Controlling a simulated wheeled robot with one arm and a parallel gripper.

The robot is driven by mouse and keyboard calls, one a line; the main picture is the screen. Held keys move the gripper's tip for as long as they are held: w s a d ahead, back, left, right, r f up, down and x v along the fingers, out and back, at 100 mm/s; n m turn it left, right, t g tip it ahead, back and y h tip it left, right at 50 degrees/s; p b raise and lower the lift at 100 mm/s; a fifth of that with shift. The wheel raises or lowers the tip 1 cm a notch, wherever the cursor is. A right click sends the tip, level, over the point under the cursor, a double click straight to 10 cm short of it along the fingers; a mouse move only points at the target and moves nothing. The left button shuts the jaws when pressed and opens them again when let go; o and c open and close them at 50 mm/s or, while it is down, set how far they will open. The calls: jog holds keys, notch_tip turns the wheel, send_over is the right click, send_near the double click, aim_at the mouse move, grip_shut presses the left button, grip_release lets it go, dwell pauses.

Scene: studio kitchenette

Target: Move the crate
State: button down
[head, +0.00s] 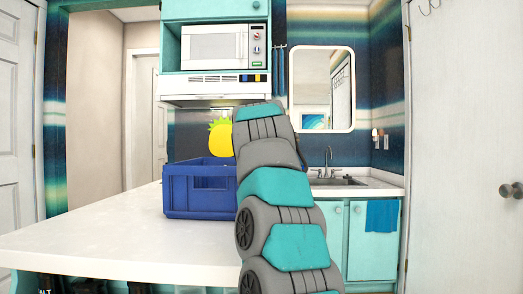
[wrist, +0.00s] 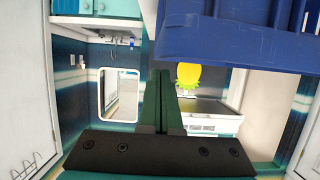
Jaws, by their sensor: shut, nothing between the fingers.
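The blue crate (head: 182,197) stands upright on the white counter in the head view, left of my arm. It has slatted sides, and my arm covers part of its right side. In the wrist view, which is turned upside down, the crate (wrist: 235,42) fills the upper right. My gripper (wrist: 164,76) shows in the wrist view with its dark green fingers together and empty. The fingertips appear beside the crate, apart from it; the depth gap is hard to judge. In the head view my gripper is hidden behind my arm.
The white counter (head: 100,245) is clear in front and left of the crate. A yellow pineapple-shaped thing (head: 220,138) shows above the crate; what it rests on is hidden. A microwave (head: 215,47) and range hood (head: 200,87) are above. A sink (head: 340,182) is at right.

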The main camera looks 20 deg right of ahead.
jog(key=shift+w+d+r+p, duration=0.25)
jog(key=shift+w+p, duration=0.1)
jog(key=shift+w, duration=0.15)
jog(key=shift+r+p+x, duration=0.2)
jog(key=shift+p+x, duration=0.45)
jog(key=shift+x, duration=0.45)
jog(key=shift+f+b, duration=0.85)
jog(key=shift+f, duration=0.1)
jog(key=shift+f, duration=0.1)
